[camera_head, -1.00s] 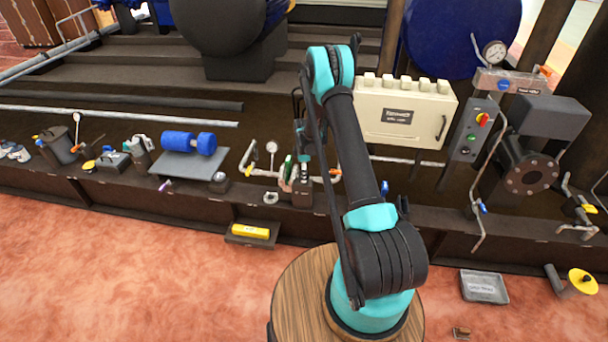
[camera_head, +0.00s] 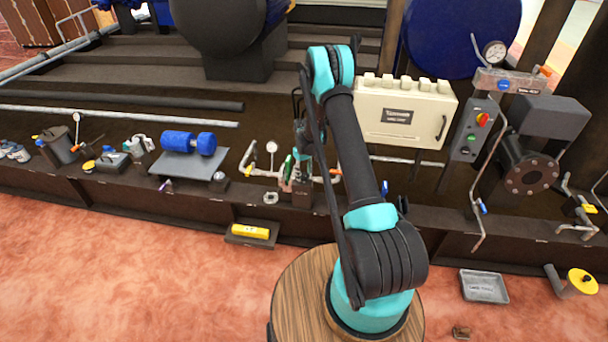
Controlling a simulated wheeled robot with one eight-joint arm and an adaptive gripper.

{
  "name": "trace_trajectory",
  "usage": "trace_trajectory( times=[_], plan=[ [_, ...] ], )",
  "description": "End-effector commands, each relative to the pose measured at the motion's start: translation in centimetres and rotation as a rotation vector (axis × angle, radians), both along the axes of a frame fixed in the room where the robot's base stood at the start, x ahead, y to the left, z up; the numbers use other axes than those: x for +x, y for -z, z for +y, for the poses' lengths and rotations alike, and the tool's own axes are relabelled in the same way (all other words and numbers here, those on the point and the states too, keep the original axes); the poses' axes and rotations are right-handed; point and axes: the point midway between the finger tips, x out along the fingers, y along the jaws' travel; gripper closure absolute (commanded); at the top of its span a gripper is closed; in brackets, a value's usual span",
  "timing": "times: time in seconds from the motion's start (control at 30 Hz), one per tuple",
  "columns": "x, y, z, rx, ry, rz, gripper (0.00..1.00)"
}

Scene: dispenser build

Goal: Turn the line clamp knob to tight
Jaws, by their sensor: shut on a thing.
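My gripper (camera_head: 302,172) is at the end of my teal and black arm, pointing down at the clamp assembly on the bench ledge. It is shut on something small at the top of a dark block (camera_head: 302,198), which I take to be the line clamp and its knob. The fingers and my arm hide the knob, so its turn position cannot be told. A pipe fitting with a round gauge (camera_head: 271,148) stands just left of the gripper.
A cream box (camera_head: 405,115) stands behind my arm on the right. A blue motor on a grey plate (camera_head: 190,178) lies to the left. A metal nut (camera_head: 270,198) sits in front of the pipe fitting.

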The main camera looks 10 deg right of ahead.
Motion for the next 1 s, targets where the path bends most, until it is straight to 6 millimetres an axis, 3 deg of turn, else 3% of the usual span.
trace_trajectory(
  times=[0.6, 1.0],
  plan=[
    [0.04, -0.02, 0.0, 0.0, 0.577, -0.001, 0.89],
    [0.05, -0.02, -0.01, 0.0, 0.839, -0.001, 0.89]
  ],
)
